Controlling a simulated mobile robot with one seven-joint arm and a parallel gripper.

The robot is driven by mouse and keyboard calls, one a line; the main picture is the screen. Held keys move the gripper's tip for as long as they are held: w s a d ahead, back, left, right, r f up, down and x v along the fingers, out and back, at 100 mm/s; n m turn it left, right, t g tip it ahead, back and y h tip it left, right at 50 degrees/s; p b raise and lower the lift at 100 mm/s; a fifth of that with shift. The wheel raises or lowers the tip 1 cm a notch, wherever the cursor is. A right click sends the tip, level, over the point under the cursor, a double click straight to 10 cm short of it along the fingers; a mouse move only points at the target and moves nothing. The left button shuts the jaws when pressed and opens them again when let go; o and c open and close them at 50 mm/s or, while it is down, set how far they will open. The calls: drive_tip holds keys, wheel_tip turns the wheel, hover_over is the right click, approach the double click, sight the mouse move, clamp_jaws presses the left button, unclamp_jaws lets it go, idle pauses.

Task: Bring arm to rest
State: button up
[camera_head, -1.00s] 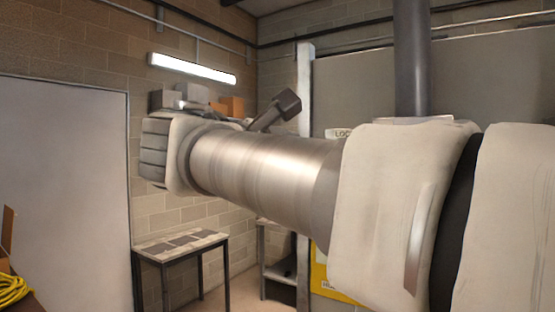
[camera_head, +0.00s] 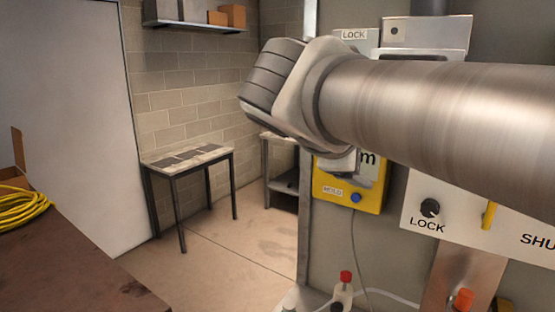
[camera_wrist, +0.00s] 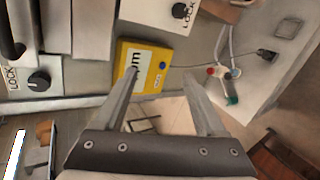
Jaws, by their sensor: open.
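My gripper (camera_wrist: 160,95) shows in the wrist view with its two fingers spread apart and nothing between them. Beyond the fingers is a yellow box (camera_wrist: 158,66) on the grey panel. In the head view my arm reaches across from the right, over the panel. Its end is in front of the wall near the top middle. The gripper fingers cannot be made out in the head view.
A yellow box (camera_head: 341,198) and a white panel marked LOCK (camera_head: 414,205) are close below my arm. Bottles with red caps (camera_head: 343,291) stand at the bottom. A small table (camera_head: 185,158) is at the back left. A brown tabletop (camera_head: 75,262) with yellow cable (camera_head: 22,210) is at lower left.

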drive_tip(key=s+f+m+g+y, duration=0.2)
drive_tip(key=s+f+m, duration=0.4)
drive_tip(key=f, duration=0.4)
drive_tip(key=s+d+f+m+g+y, duration=0.1)
drive_tip(key=s+f+m+y, duration=0.4)
drive_tip(key=f, duration=0.5)
drive_tip(key=s+m, duration=0.2)
drive_tip(key=s, duration=0.1)
drive_tip(key=shift+f+g, duration=0.4)
